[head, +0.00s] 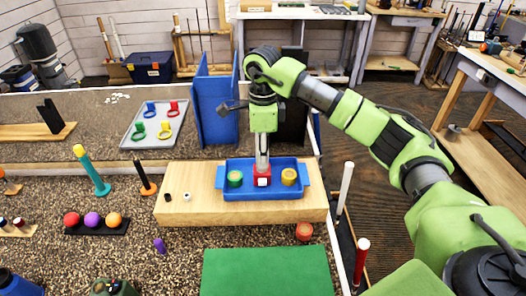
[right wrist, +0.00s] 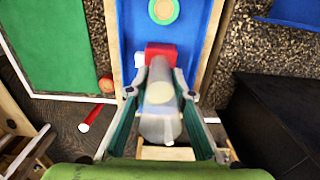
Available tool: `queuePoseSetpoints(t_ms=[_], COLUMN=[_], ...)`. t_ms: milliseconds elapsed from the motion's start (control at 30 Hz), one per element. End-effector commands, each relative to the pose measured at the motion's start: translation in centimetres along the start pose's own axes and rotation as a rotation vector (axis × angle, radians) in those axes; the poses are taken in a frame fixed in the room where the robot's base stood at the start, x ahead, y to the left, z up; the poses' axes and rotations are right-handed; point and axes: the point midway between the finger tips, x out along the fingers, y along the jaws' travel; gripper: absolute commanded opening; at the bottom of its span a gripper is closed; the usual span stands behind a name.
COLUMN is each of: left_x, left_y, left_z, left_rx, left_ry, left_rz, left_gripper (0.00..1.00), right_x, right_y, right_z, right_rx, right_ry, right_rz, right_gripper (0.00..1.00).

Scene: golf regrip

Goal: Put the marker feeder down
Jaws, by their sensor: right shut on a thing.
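The marker feeder looks like a pale grey tube on a red block, with a white patch on its front (head: 263,181). My right gripper (head: 262,150) points straight down over the blue tray (head: 262,192) and is shut on the grey tube. In the right wrist view the tube (right wrist: 160,112) lies between the two fingers, with the red block (right wrist: 160,54) beyond the fingertips. The red block is between a green round piece (head: 235,179) and a yellow one (head: 289,176) in the tray. Whether it touches the tray floor is unclear. My left gripper is not in view.
The tray sits on a light wooden block (head: 190,213). Small white and black pieces lie on its left. A green mat (head: 266,272) and a red round piece (head: 304,231) are in front. Blue upright panels (head: 213,105) stand behind. Colored balls (head: 93,219) sit at left.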

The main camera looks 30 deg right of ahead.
Motion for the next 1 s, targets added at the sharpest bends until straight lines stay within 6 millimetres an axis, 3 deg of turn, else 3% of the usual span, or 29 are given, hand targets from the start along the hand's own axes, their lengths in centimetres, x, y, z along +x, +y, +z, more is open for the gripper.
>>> queuePoseSetpoints(t_ms=[467, 500, 533, 1000], left_x=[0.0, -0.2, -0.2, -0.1], left_y=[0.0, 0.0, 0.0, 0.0], left_z=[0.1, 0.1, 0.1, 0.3], left_rx=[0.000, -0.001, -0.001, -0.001], left_ry=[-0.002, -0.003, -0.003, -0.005], left_rz=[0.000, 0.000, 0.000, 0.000], left_gripper=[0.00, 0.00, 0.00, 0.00], right_x=[1.1, 1.0, 1.0, 0.1], right_y=[0.0, 0.0, 0.0, -0.1], right_z=[0.0, 0.0, 0.0, 0.1], right_rx=[0.000, 0.000, 0.000, 0.001], right_ry=[-0.002, -0.002, -0.002, -0.003], right_rz=[-0.002, -0.001, -0.001, -0.004], right_gripper=[0.00, 0.32, 0.39, 0.39])
